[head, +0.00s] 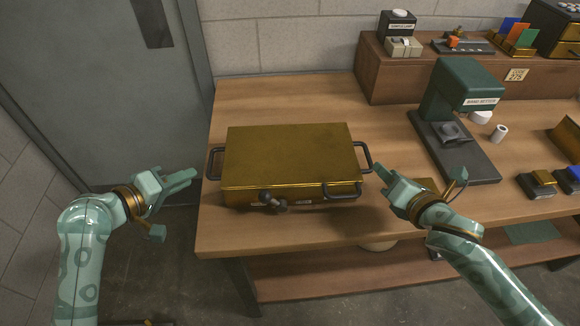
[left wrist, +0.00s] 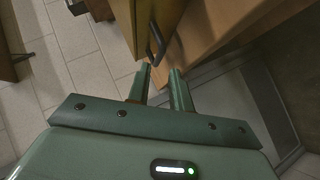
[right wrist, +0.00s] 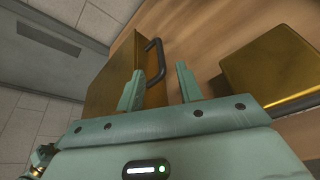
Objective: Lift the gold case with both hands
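The gold case (head: 290,155) lies flat and closed on the wooden table, with a black handle on each short side and a latch and handle at the front. My left gripper (head: 192,175) is just left of the left handle (head: 214,162). In the left wrist view its open fingers (left wrist: 162,72) point at that handle (left wrist: 156,44), which is ahead of the tips. My right gripper (head: 380,172) is just right of the right handle (head: 365,157). In the right wrist view its open fingers (right wrist: 159,82) have the handle (right wrist: 154,62) near the left finger. Both grippers are empty.
A green press-like machine (head: 462,95) stands right of the case. Another gold object (right wrist: 275,68) lies on the table near my right gripper. A wooden shelf (head: 385,72) with small items runs along the back. The table's left edge is close to the case.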

